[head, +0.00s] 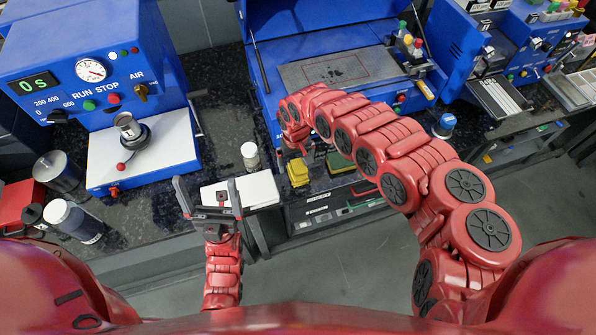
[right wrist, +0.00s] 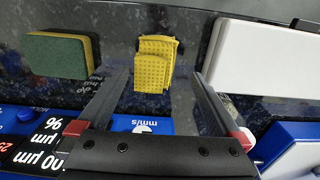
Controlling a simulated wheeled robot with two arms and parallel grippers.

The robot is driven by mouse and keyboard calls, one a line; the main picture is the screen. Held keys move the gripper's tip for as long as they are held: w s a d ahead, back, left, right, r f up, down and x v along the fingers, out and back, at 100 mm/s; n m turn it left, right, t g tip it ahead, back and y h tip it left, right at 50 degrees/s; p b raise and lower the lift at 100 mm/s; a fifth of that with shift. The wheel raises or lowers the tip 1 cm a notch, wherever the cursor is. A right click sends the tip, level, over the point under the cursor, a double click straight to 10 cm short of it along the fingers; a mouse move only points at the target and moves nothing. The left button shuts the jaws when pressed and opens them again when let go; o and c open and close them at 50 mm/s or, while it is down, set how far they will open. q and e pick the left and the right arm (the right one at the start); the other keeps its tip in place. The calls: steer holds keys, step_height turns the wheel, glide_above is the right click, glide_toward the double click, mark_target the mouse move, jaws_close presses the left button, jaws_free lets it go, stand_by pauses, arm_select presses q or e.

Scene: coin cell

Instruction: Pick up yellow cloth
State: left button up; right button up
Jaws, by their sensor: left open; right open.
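The yellow cloth (head: 298,173) lies folded on the dark speckled counter near its front edge. In the right wrist view the cloth (right wrist: 155,62) shows with a waffle texture, ahead of and between the fingers. My right gripper (right wrist: 157,80) is open, with its two fingers apart on either side of the cloth in that picture and nothing held. In the head view my right gripper (head: 305,148) is partly hidden by its own arm, just behind the cloth. My left gripper (head: 207,183) is open and empty, to the left in front of the counter.
A green and yellow sponge (right wrist: 58,54) lies on one side of the cloth and a white block (right wrist: 262,55) on the other. A small jar (head: 250,155) stands left of the cloth. Blue machines (head: 90,60) line the back.

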mark_target(298, 171)
step_height(298, 171, down, 4)
steer(key=shift+d+f+p, duration=0.1)
steer(key=shift+p, duration=0.4)
steer(key=shift+d+f, duration=0.15)
steer(key=shift+f, duration=0.35)
steer(key=shift+w, duration=0.1)
steer(key=c, duration=1.3)
